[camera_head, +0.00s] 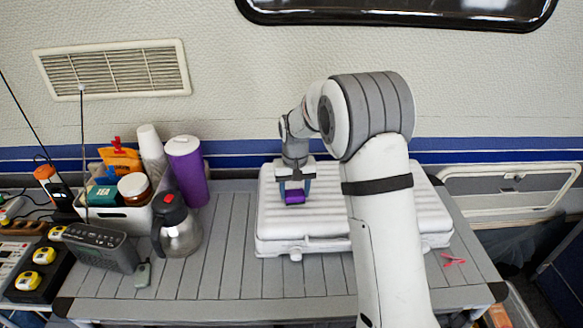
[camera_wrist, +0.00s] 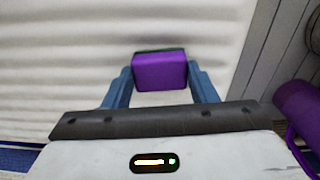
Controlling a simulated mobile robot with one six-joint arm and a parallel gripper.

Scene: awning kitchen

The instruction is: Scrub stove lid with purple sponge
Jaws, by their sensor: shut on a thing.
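The purple sponge (camera_head: 294,196) is between the fingers of my gripper (camera_head: 294,190), which is shut on it. In the wrist view the sponge (camera_wrist: 160,72) sits between the two blue fingertips (camera_wrist: 160,84), with a dark strip along its far edge. The stove lid (camera_head: 330,222) is a white ribbed cover on the grey table. My gripper points down over the left part of the lid. The sponge is at or just above the lid surface; I cannot tell whether it touches. My arm hides part of the lid's middle and right.
Left of the lid stand a purple tumbler (camera_head: 189,172), a steel coffee pot (camera_head: 176,228), a white bin (camera_head: 130,215) of jars and packets, and a grey radio (camera_head: 100,247). A small red item (camera_head: 453,259) lies right of the lid.

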